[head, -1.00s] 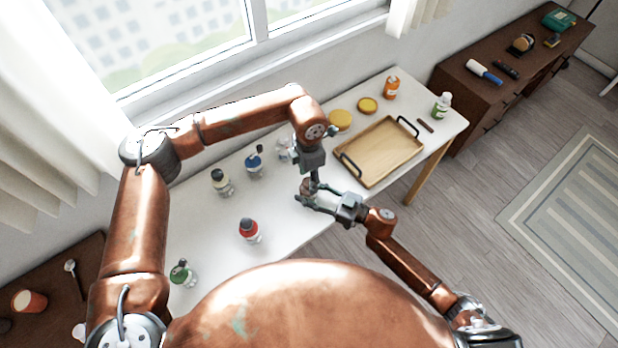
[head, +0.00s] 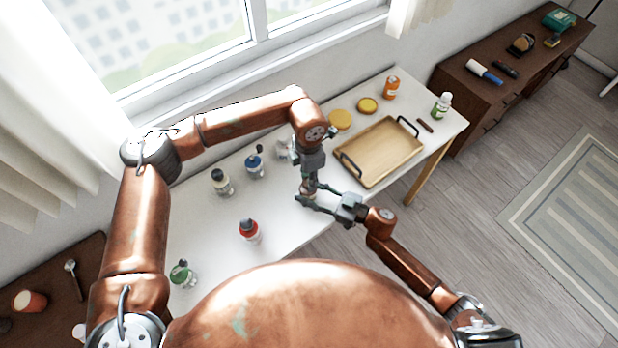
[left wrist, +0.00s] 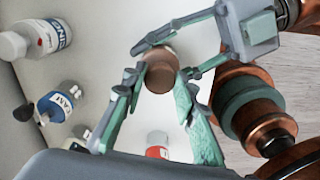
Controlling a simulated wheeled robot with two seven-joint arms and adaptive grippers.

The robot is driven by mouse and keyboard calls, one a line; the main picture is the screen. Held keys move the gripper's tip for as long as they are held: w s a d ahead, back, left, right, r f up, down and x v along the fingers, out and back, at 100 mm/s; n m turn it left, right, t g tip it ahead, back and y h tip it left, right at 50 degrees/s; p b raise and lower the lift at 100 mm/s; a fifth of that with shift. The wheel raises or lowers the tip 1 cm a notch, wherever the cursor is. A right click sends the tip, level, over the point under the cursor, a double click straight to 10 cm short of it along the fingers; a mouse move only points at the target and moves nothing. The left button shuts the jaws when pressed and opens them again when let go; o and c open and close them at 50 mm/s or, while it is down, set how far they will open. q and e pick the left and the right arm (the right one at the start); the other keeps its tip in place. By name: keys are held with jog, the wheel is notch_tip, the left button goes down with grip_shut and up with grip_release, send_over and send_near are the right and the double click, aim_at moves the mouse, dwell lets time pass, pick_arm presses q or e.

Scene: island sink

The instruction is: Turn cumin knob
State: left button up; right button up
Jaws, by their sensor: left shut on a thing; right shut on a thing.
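A small brown round-topped thing (left wrist: 160,75), seemingly the cumin mill with its knob, stands between both grippers in the left wrist view. No label on it is readable. In the head view only a bit of it (head: 308,188) shows, near the table's front edge. My left gripper (head: 311,181) comes down on it from above; in the left wrist view its fingers (left wrist: 158,92) are shut on its two sides. My right gripper (head: 304,198) reaches in from the right, lower down, its fingers shut around it. The grippers hide most of its body.
On the white table (head: 200,225) stand a red-labelled bottle (head: 249,231), a blue-labelled bottle (head: 254,165), a dark-capped bottle (head: 221,182) and a green bottle (head: 182,272). A wooden tray (head: 380,150) lies just right of the grippers. Yellow lids (head: 340,120) lie behind it.

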pick_arm(q)
jog(key=m, duration=0.5)
jog(key=shift+m, duration=0.3)
jog(key=o, duration=1.2)
notch_tip(320, 180, up, 12)
